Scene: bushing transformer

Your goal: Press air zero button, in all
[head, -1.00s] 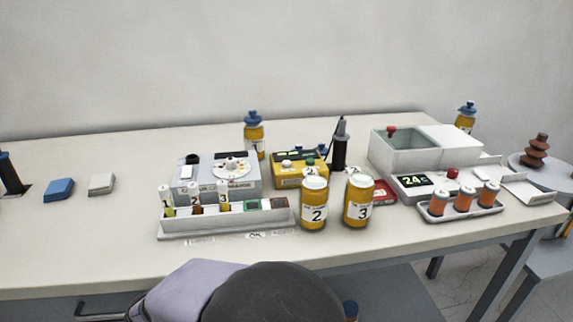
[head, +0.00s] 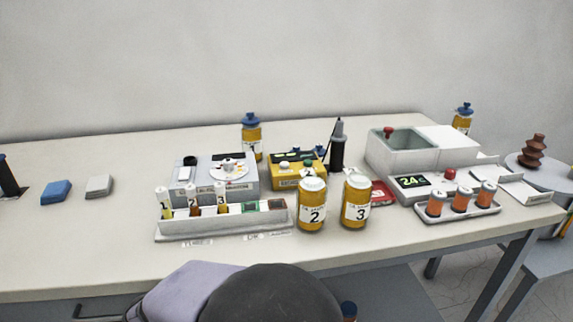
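A yellow instrument (head: 289,183) with a dark display stands at the middle of the table. A white button (head: 284,165) and a green button (head: 309,163) show on its top. Their labels are too small to read, so I cannot tell which is the air zero button. A bottle marked 2 (head: 311,215) stands in front and hides part of the instrument's right side. My gripper is not in view; only a rounded dark and lavender part of my arm shows at the bottom edge, well in front of the instrument.
A bottle marked 3 (head: 356,213) stands beside bottle 2. A white rack (head: 190,230) with numbered vials is in front of a grey device (head: 246,183). A black probe (head: 337,148) stands behind. A white bath (head: 403,150) is at right. The table's left front is clear.

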